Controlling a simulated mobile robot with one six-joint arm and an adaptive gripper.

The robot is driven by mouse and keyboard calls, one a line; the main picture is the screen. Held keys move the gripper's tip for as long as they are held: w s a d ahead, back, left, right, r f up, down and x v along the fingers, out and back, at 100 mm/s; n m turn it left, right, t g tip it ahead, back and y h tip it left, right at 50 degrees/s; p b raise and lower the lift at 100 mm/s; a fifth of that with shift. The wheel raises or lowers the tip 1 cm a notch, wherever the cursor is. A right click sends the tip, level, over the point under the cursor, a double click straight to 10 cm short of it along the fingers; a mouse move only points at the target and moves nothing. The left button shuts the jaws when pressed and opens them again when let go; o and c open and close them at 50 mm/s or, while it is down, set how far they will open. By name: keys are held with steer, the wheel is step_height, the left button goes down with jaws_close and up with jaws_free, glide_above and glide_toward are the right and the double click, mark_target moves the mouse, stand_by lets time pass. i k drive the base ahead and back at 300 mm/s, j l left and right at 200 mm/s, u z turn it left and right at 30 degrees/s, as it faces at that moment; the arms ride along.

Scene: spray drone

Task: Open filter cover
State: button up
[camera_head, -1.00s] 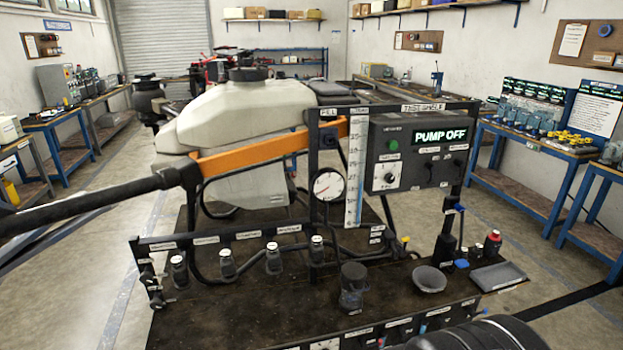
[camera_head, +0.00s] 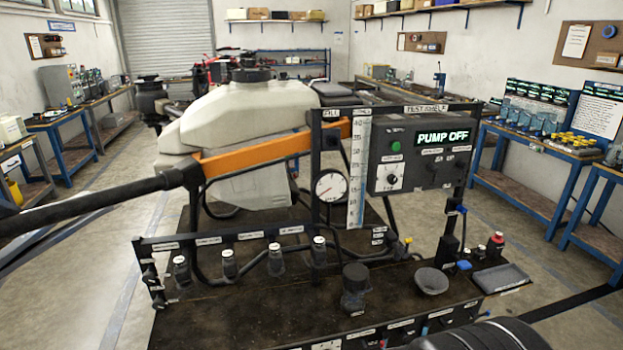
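A dark cylindrical canister with a round cap, which looks like the filter cover (camera_head: 355,274), stands upright on the front of the dark bench. The cap sits on top of the body, and I cannot make out its label. My gripper is not in the picture. A black rounded part at the bottom right edge looks like a piece of my own arm. The control box (camera_head: 418,152) behind the canister reads "PUMP OFF".
A grey bowl (camera_head: 431,281) and a shallow grey tray (camera_head: 501,278) are right of the canister. Several nozzles hang from the rail (camera_head: 250,235) to the left. A gauge (camera_head: 330,186) and white tank (camera_head: 235,122) stand behind. The bench front left is bare.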

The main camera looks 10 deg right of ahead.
mark_target(356, 275)
steer(key=i+z, duration=0.15)
steer(key=z, duration=0.2)
steer(key=i+z, duration=0.15)
steer(key=z, duration=0.2)
steer(key=i+z, duration=0.2)
steer(key=z, duration=0.15)
